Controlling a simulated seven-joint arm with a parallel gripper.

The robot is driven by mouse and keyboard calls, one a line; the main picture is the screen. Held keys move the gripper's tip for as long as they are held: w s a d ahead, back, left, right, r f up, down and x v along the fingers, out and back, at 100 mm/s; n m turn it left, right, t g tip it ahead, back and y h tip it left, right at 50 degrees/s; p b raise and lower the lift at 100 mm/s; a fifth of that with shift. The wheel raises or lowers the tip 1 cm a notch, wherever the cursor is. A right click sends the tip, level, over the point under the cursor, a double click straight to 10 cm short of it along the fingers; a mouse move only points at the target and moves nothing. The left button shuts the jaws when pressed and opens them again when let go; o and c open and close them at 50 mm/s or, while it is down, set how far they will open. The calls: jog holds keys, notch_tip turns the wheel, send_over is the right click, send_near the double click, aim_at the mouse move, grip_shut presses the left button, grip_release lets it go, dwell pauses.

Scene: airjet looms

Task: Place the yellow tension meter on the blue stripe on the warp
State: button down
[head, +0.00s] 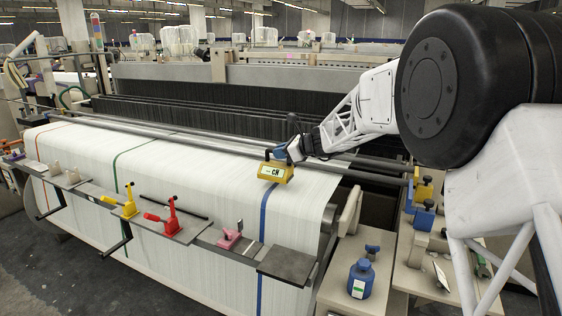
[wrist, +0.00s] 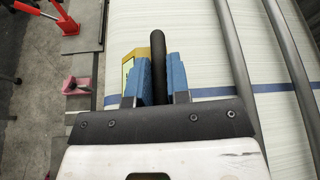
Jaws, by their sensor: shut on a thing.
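The blue stripe (head: 263,218) runs down the warp's front just below the meter. I cannot tell whether the meter touches the warp.
Green (head: 115,160) and orange stripes (head: 40,150) lie further left. A front rail holds yellow-red clamps (head: 130,207), a pink block (head: 229,239) and a dark plate (head: 290,265). A blue bottle-shaped object (head: 361,278) stands right. Metal bars (head: 215,145) cross behind the meter.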

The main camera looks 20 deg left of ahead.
aim_at(281, 164)
jog(key=shift+f, duration=1.6)
jog(key=shift+f, duration=0.1)
jog(key=c, duration=1.1)
grip_release()
jog(key=shift+d+r, duration=0.35)
jog(key=shift+d, duration=0.2)
jog(key=w+v, duration=0.1)
jog(key=v, duration=0.9)
jog(key=shift+s+d, duration=0.35)
jog(key=shift+s, duration=0.2)
jog(key=shift+r, duration=0.15)
